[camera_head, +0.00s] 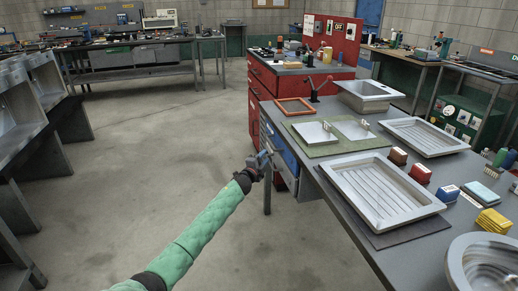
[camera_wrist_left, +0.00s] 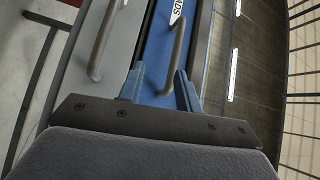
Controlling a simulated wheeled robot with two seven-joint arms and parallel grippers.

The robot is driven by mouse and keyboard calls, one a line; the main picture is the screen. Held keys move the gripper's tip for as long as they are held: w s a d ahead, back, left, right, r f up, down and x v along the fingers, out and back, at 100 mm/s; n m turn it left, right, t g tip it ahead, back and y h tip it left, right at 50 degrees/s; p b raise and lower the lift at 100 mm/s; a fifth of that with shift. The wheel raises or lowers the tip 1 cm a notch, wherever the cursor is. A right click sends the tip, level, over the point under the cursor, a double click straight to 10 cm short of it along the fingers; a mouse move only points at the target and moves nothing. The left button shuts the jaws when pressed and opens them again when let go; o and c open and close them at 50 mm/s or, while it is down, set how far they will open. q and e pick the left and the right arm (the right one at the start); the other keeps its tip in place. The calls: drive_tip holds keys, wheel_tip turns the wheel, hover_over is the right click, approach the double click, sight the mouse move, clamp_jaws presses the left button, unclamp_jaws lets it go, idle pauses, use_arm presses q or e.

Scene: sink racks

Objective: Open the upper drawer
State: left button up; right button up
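The upper drawer (camera_head: 284,150) has a blue front and sits under the edge of the grey workbench. It looks closed. In the left wrist view the blue front (camera_wrist_left: 152,50) carries a white label and a grey bar handle (camera_wrist_left: 176,55). My left gripper (camera_head: 265,160) is at this drawer. In the wrist view its two blue fingers (camera_wrist_left: 162,86) are apart, with the near end of the handle between them; contact cannot be told. A grey lower drawer (camera_wrist_left: 112,55) with its own handle (camera_wrist_left: 101,40) lies beside it in that view. My right gripper is not in view.
The workbench top (camera_head: 345,205) holds metal sink trays (camera_head: 380,190), a green mat (camera_head: 330,148) and small boxes (camera_head: 420,173). A red cabinet (camera_head: 262,85) stands behind. The concrete floor left of the drawers is clear, with grey racks (camera_head: 30,110) at the far left.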

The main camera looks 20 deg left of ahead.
sight(270, 142)
use_arm(q)
drive_tip(key=shift+m, duration=0.4)
drive_tip(key=shift+w+r+b, duration=0.2)
drive_tip(key=shift+w+r, duration=0.35)
drive_tip(key=shift+w, duration=0.95)
drive_tip(key=shift+w+r+b, duration=0.15)
drive_tip(key=shift+w+r, duration=0.4)
drive_tip(key=shift+w, duration=0.95)
drive_tip(key=shift+w+r+b, duration=0.2)
drive_tip(key=shift+w+r, duration=0.35)
drive_tip(key=shift+w, duration=0.95)
clamp_jaws()
